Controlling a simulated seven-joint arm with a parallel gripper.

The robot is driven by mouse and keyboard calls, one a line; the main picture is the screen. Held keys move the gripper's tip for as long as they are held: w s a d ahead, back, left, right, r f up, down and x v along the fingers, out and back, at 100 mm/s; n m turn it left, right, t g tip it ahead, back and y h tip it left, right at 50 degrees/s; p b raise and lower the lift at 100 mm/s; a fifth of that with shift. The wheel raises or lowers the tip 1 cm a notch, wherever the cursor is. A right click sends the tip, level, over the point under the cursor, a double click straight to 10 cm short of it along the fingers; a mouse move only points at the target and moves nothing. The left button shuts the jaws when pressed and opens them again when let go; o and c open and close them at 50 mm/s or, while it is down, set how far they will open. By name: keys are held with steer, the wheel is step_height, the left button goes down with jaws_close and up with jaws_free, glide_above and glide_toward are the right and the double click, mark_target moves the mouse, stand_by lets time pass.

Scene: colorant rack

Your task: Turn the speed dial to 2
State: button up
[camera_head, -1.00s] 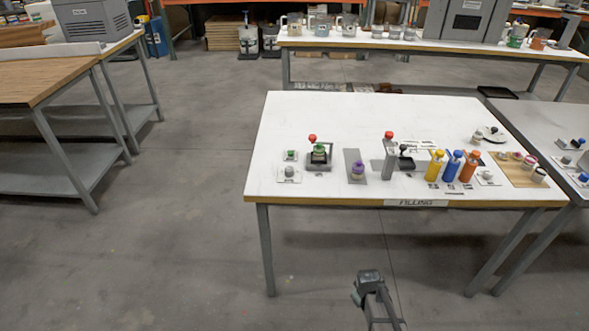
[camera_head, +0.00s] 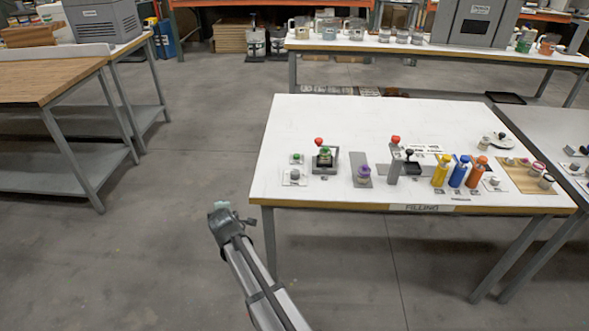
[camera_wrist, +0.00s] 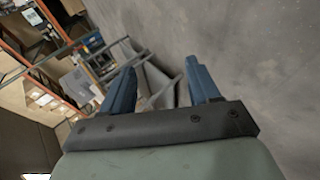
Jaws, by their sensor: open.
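A small grey knob on a white plate (camera_head: 294,175) sits at the front left of the white table. Another grey knob on a plate (camera_head: 493,183) sits right of the bottles. The labels are too small to read, so I cannot tell which is the speed dial or its setting. My gripper (camera_head: 221,208) is left of the table's front left corner, apart from both knobs. In the wrist view its two blue fingers (camera_wrist: 160,72) are spread with nothing between them.
Near the left knob are a green button (camera_head: 297,158) and a red-knobbed device (camera_head: 325,159). A purple-topped item (camera_head: 363,174), a red-topped grey post (camera_head: 395,162) and yellow, blue and orange bottles (camera_head: 458,172) stand rightward. The table's back half is mostly clear.

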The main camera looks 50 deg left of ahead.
steer(key=s+a+r+n+g+y, duration=0.1)
steer(key=s+a+r+n+y, duration=0.15)
steer(key=s+a+r, duration=0.75)
step_height(320, 180, up, 11)
steer(key=m+g+h, duration=0.3)
steer(key=m+h, duration=0.9)
glide_above(294, 172)
step_height(294, 172, down, 14)
steer(key=shift+w+r, duration=0.15)
steer(key=shift+r, duration=0.1)
steer(key=c, duration=1)
